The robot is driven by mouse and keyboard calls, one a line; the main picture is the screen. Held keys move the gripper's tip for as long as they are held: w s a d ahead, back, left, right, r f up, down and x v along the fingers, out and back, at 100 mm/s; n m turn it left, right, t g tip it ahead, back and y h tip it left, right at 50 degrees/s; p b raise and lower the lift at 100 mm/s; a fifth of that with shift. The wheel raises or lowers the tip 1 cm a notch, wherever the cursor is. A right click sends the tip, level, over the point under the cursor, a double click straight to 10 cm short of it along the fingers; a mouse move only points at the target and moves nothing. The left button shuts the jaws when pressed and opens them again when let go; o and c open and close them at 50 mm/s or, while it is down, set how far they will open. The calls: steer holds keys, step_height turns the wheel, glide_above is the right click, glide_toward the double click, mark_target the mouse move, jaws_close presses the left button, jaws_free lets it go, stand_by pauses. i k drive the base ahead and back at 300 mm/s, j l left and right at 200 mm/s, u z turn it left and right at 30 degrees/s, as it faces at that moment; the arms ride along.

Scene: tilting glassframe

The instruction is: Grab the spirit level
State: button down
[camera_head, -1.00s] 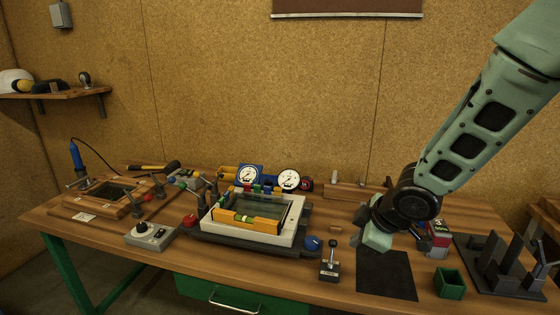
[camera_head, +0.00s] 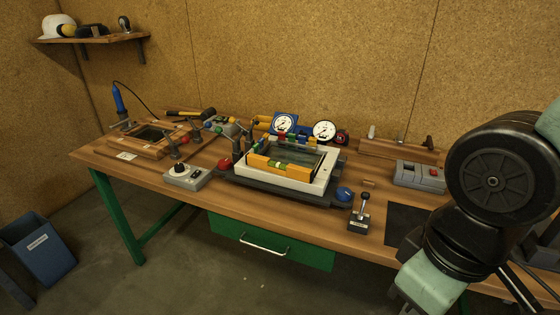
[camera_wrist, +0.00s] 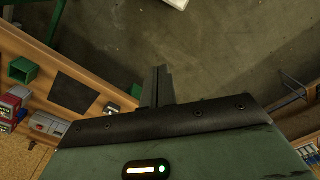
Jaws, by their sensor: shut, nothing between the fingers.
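The spirit level (camera_head: 279,167) is a yellow-orange bar with a greenish vial. It lies along the near side of the white glass frame (camera_head: 322,178) in the middle of the bench, in the head view. My gripper (camera_wrist: 161,86) shows in the wrist view with its two dark fingers together and nothing between them, over the floor beside the bench. In the head view my wrist is at the lower right, well right of the level and nearer the camera; the fingertips cannot be made out there. The level does not show in the wrist view.
Two dial gauges (camera_head: 285,123) stand behind the frame. A small lever box (camera_head: 359,219) and a blue knob (camera_head: 344,194) are at its right. A grey control box (camera_head: 187,176) is at its left. A black mat (camera_head: 405,225) lies on the right. Open floor lies before the bench.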

mark_target(293, 172)
steer(key=i+j+z, duration=0.4)
steer(key=j, duration=0.15)
steer(key=i+j+z, duration=0.25)
steer(key=j+z, duration=0.2)
steer(key=j, duration=0.15)
steer(key=i+j+z, duration=0.2)
steer(key=j, duration=0.2)
steer(key=k+l, duration=0.05)
